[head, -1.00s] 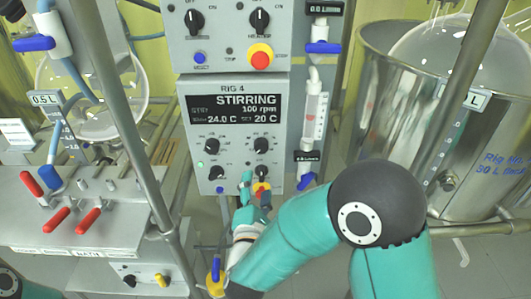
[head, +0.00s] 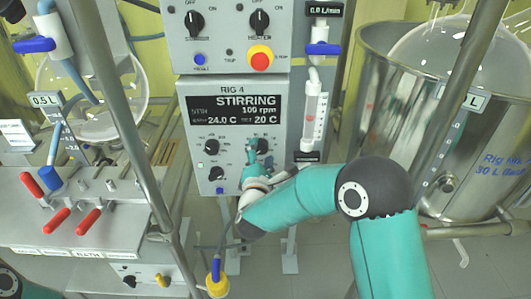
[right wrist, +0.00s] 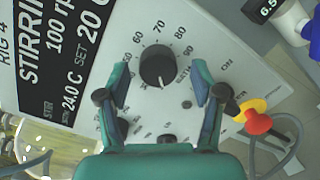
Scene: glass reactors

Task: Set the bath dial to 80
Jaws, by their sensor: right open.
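The bath dial (right wrist: 157,68) is a black round knob on the white Rig 4 panel (head: 185,130). In the right wrist view, the printed scale around it shows 60, 70 and 80 on its upper side; a light mark on the knob seems to point down, away from them. The display (head: 237,112) reads STIRRING, 100 rpm, 24.0 C and SET 20 C. My right gripper (right wrist: 160,80) is open, with one finger on each side of the dial and gaps to it. In the head view, the right gripper (head: 256,162) covers part of the panel's right-hand knobs. My left gripper is out of view.
A red and yellow button (right wrist: 252,115) sits beside the right gripper's finger. A metal frame post (head: 135,140) stands left of the panel. A steel vessel (head: 390,110) stands at right, and red-handled valves (head: 88,221) at left.

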